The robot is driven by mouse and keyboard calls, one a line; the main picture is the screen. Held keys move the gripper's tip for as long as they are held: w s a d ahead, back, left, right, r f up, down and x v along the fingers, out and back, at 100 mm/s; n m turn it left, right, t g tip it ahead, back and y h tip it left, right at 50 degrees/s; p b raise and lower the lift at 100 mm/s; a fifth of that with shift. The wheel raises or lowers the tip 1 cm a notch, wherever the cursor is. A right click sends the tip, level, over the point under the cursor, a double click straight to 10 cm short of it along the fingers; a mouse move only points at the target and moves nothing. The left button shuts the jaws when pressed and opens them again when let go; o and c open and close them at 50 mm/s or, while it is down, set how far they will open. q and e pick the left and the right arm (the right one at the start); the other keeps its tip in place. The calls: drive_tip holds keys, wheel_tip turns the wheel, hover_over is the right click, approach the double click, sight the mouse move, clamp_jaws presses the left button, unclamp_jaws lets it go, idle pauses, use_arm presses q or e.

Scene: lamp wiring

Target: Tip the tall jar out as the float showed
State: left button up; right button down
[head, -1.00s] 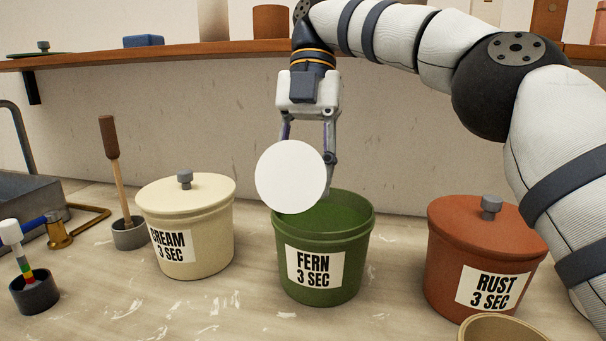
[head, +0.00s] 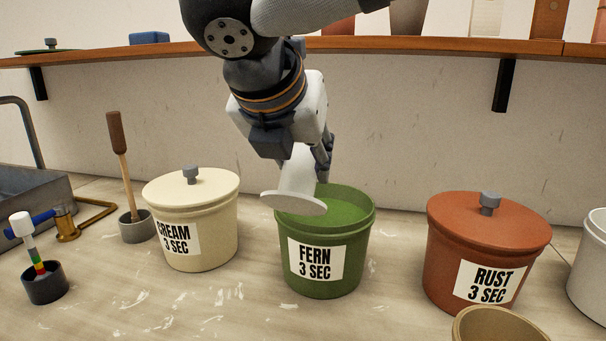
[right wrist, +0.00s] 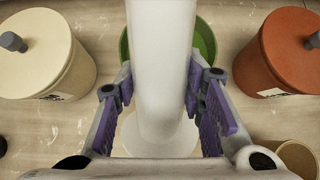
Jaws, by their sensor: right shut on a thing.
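The tall white jar (head: 298,168) is tilted, with a flat white disc-like end low and toward me; I see no opening on that end. My right gripper (head: 322,165) is shut on the jar, above the open green FERN bucket (head: 322,272). In the right wrist view the jar (right wrist: 162,60) runs between the two purple-padded fingers (right wrist: 165,105), over the bucket. No stream of liquid shows. The float (head: 30,243), with a white top and coloured bands, stands in a small dark cup (head: 45,288) at the left. My left gripper is out of view.
A lidded CREAM bucket (head: 205,245) stands left of the FERN bucket, a lidded RUST bucket (head: 450,245) right of it. A tan bowl (head: 500,328) is at the front right. A wooden shelf (head: 420,45) crosses the wall behind. Bare bench lies between the buckets.

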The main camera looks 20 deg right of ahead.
drive_tip(key=shift+w+d+f+t+h, duration=0.1)
drive_tip(key=shift+w+d+t+h, duration=0.05)
drive_tip(key=shift+t+h, duration=0.3)
drive_tip(key=shift+w+d+t+h, duration=0.1)
drive_tip(key=shift+t+h, duration=0.25)
drive_tip(key=shift+t, duration=0.2)
drive_tip(key=w+t+h, duration=0.1)
drive_tip(key=w+d+t+h, duration=0.1)
drive_tip(key=t, duration=0.1)
drive_tip(key=f+t+h+b, duration=0.1)
drive_tip(key=t, duration=0.1)
drive_tip(key=shift+w+d+h, duration=0.4)
drive_tip(key=shift+s+d+r, duration=0.1)
drive_tip(key=shift+r, duration=0.25)
drive_tip(key=shift+s+r+p, duration=0.2)
drive_tip(key=shift+r+p, duration=0.3)
drive_tip(key=shift+r, duration=0.6)
drive_tip(key=shift+w+r, duration=0.15)
drive_tip(key=shift+r, duration=0.3)
drive_tip(key=shift+f, duration=0.1)
drive_tip(key=shift+w, duration=0.1)
